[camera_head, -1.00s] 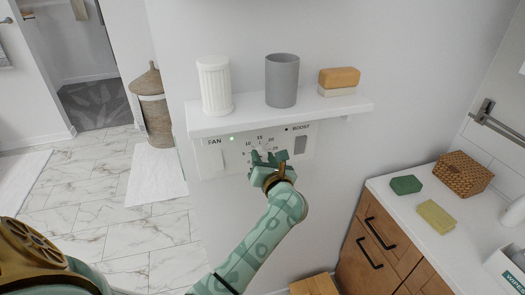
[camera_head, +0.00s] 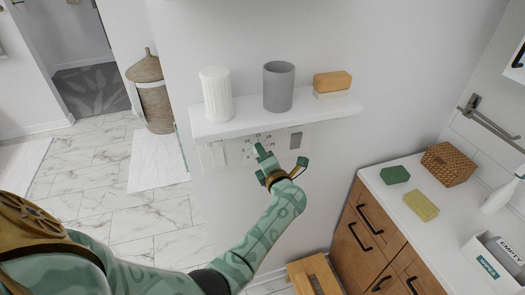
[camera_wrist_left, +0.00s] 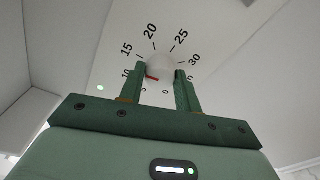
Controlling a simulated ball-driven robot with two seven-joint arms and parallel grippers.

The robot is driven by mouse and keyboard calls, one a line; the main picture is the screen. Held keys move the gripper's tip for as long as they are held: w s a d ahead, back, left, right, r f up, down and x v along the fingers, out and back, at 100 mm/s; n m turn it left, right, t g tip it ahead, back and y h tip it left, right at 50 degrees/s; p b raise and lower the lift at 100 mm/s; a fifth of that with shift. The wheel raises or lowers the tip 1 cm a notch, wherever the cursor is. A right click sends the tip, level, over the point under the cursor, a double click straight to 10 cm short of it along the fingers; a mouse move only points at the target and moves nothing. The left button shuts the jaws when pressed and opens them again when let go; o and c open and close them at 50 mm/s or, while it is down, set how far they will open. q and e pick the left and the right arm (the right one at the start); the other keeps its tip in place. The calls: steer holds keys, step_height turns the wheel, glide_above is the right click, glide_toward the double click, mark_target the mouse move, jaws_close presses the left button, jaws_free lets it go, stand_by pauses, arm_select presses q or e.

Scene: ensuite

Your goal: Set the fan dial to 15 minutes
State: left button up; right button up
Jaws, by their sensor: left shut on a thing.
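The fan dial (camera_wrist_left: 160,66) is a round pale knob with a red pointer mark. In the left wrist view the mark points left, near the 10. Numbers from 0 to 30 ring the dial. My left gripper (camera_wrist_left: 158,88) is shut on the dial, one green finger at each side. In the head view my left gripper (camera_head: 281,164) is at the control panel (camera_head: 233,155) under the shelf and hides the dial. My right gripper is not in view.
A white shelf (camera_head: 235,126) overhangs the panel, holding a ribbed white cup (camera_head: 216,95), a grey cup (camera_head: 278,88) and a soap-like block (camera_head: 332,84). A grey switch (camera_head: 296,140) is right of the dial. A counter (camera_head: 392,205) stands at the right.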

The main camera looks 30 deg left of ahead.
arm_select(q)
steer(key=shift+m, duration=0.6)
steer(key=shift+f+p, duration=0.1)
steer(key=shift+p, duration=0.25)
steer(key=o, duration=1)
